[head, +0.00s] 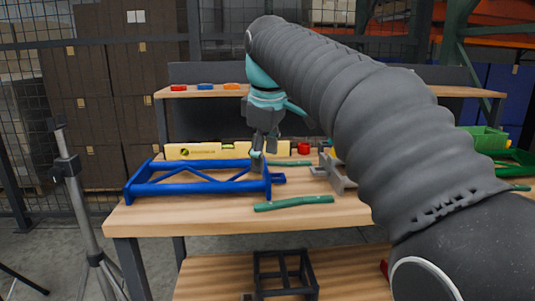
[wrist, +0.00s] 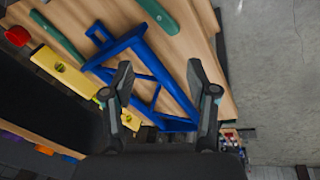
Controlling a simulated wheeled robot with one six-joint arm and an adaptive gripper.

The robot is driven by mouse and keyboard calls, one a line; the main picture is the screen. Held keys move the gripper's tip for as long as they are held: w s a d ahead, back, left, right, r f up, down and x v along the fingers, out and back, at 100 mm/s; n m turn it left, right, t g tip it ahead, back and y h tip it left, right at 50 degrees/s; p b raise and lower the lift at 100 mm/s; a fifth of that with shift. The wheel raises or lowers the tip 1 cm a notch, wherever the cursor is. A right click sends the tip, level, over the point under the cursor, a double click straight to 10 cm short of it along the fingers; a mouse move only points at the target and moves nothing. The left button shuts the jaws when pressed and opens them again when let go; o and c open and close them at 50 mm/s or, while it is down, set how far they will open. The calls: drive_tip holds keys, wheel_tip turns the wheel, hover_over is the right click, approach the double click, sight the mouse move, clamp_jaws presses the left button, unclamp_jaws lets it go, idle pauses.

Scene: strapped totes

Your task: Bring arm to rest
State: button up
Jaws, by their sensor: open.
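My gripper (head: 265,143) hangs pointing down over the workbench (head: 150,218), at the right end of a blue frame (head: 205,191). In the wrist view my gripper (wrist: 166,82) has its two fingers spread apart with nothing held between them. The blue frame (wrist: 125,44) lies on the wooden top beyond the fingers and shows partly between them. In the head view the fingertips overlap the frame's right end; I cannot tell whether they touch it. My dark, ribbed arm reaches in from the right and hides part of the bench.
A yellow level (head: 205,151) lies behind the frame. Green bars (head: 293,203) and a grey bracket (head: 335,172) lie to its right. A shelf (head: 205,91) with small coloured blocks stands behind. A tripod (head: 75,195) stands left of the bench.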

drive_tip(key=s+d+f+m+t, duration=0.1)
drive_tip(key=s+d+f+m, duration=0.55)
drive_tip(key=s+d, duration=0.4)
drive_tip(key=s+d+f+m, duration=0.3)
drive_tip(key=s+f, duration=0.4)
drive_tip(key=f, duration=0.1)
drive_tip(key=s+d+f+m+t, duration=0.1)
drive_tip(key=s+d+f+m, duration=0.1)
drive_tip(key=s+f, duration=0.5)
drive_tip(key=shift+d+f+m+h, duration=0.3)
drive_tip(key=shift+d+f+m, duration=0.1)
drive_tip(key=shift+f+m, duration=0.3)
drive_tip(key=shift+s, duration=0.1)
drive_tip(key=c, duration=0.3)
drive_tip(key=shift+a, duration=0.1)
